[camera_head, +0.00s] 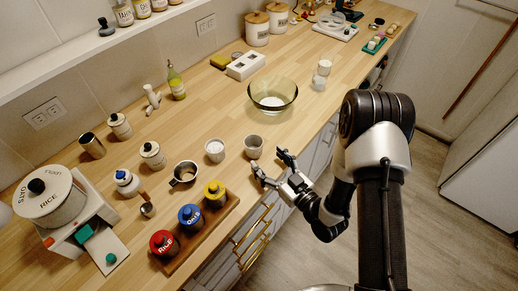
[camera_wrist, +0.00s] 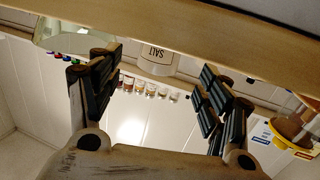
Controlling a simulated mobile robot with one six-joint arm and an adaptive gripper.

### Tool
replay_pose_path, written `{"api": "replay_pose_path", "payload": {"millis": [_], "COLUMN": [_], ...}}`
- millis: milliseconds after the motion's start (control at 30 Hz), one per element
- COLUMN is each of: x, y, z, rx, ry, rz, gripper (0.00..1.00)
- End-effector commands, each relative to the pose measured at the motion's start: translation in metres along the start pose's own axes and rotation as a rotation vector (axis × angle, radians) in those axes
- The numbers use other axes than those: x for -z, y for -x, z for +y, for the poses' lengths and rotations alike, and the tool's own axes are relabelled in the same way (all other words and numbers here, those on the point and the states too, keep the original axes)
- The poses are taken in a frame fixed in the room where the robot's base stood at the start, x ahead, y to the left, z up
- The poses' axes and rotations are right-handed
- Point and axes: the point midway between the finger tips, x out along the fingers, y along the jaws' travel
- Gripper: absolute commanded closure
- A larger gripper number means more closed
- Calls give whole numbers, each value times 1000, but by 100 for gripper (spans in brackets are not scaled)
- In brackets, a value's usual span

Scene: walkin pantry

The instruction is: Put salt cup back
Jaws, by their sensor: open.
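In the wrist view a pale cup marked SALT (camera_wrist: 156,60) appears upside down, beyond and between my two fingers, partly hidden by the counter edge. It seems to be the grey-white cup (camera_head: 253,148) near the counter's front edge in the head view, where its label does not show. My gripper (camera_head: 272,165) is open and empty, just off the counter's front edge, with the cup just beyond its fingertips. The fingers also show spread apart in the wrist view (camera_wrist: 160,78). A second cup (camera_head: 215,151) with white contents stands left of the first.
A glass bowl (camera_head: 272,93) with white contents stands behind the cups. A metal mug (camera_head: 184,173) and a wooden tray (camera_head: 229,209) with red, blue and yellow lidded jars are left. A clear glass (camera_head: 321,75) is at right. Counter between bowl and cups is clear.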

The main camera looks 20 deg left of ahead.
Motion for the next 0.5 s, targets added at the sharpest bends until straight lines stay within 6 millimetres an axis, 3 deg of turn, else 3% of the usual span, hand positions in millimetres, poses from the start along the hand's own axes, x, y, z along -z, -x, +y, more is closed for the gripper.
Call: {"api": "replay_pose_path", "payload": {"millis": [200, 500], "x": [0, 0], "y": [30, 36], "z": [0, 0], "rx": [-2, 1], "ry": [-3, 1], "rz": [-2, 1], "gripper": [29, 29]}}
